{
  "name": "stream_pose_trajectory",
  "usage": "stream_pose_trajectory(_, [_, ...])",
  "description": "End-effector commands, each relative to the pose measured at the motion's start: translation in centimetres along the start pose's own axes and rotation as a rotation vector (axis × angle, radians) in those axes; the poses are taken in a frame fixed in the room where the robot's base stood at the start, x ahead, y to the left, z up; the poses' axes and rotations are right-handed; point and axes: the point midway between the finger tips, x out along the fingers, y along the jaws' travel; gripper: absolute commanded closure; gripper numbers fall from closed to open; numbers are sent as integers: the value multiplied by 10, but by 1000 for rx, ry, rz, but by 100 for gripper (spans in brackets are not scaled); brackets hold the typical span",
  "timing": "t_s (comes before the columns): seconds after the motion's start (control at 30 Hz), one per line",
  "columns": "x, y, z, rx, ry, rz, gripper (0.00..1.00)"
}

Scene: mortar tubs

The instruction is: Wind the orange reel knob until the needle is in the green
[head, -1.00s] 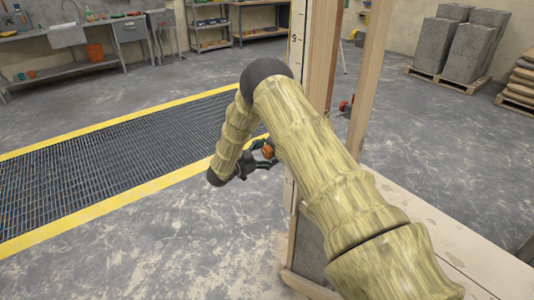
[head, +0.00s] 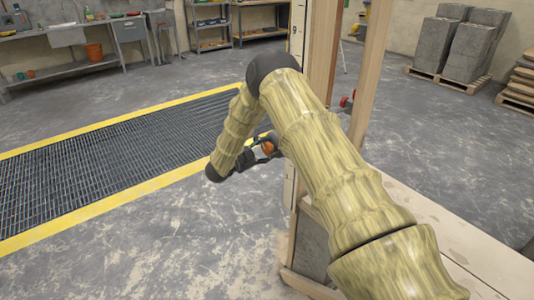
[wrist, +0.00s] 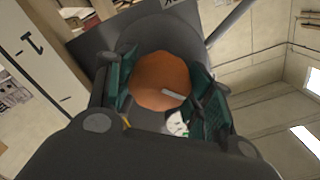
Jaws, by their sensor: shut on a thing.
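The orange reel knob (wrist: 160,80) sits between the two fingers of my gripper (wrist: 163,92) in the wrist view, with a pale mark on its face. The green-padded fingers are shut on it from both sides. In the head view the orange knob (head: 268,147) shows small beside the wooden post, with my gripper (head: 262,149) around it. Part of a white dial face (wrist: 177,124) shows below the knob in the wrist view. Its needle and green zone cannot be made out, as my gripper covers most of it.
A wooden frame with posts (head: 322,60) stands just right of the knob, with a pale bench top (head: 440,235) in front. A yellow-edged floor grate (head: 110,160) lies to the left. Grey blocks (head: 470,45) stand on a pallet at the back right. Open floor lies between.

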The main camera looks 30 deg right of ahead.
Motion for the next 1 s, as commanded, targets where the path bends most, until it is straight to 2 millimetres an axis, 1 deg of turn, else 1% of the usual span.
stream_pose_trajectory(0.03, [0, 2, 2, 29, 0, 1, 72])
stream_pose_trajectory(0.2, [0, 1, 1, 91, 0, 0, 72])
stream_pose_trajectory(0.53, [0, 1, 0, 97, -1, 0, 72])
stream_pose_trajectory(0.57, [0, 1, 0, 97, -1, 0, 43])
stream_pose_trajectory(0.6, [0, 1, 0, 97, -1, 0, 35])
stream_pose_trajectory(0.67, [0, 1, 0, 97, -1, 0, 26])
stream_pose_trajectory(1.0, [-1, 0, 0, 97, 0, 0, 26])
